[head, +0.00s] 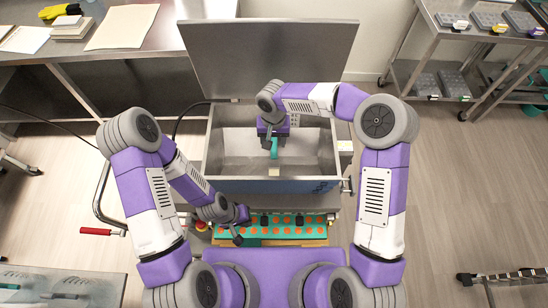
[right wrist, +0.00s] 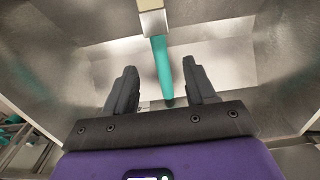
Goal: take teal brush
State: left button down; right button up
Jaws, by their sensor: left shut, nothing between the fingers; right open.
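The teal brush (head: 274,150) is inside the steel hopper (head: 230,160), its pale head toward the front wall. In the right wrist view the teal handle (right wrist: 161,62) runs between my open fingers, with the pale brush head (right wrist: 152,22) beyond them. My right gripper (head: 268,143) reaches down into the hopper over the handle; it also shows in the right wrist view (right wrist: 159,68). Gaps show on both sides of the handle. My left gripper (head: 238,240) is shut and empty, low beside the green mould tray.
The hopper's raised lid (head: 268,55) stands behind it. The green tray (head: 317,231) with orange gummies lies in front of the hopper. A red-handled crank (head: 97,231) sticks out at left. A steel table (head: 165,40) and a shelf cart (head: 425,65) stand behind.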

aim_at(274, 153)
notch_tip(274, 153, down, 2)
jog(key=shift+f, duration=0.15)
jog(key=f, duration=0.6)
jog(key=shift+w+d+f, duration=0.1)
jog(key=shift+w, duration=0.1)
grip_shut()
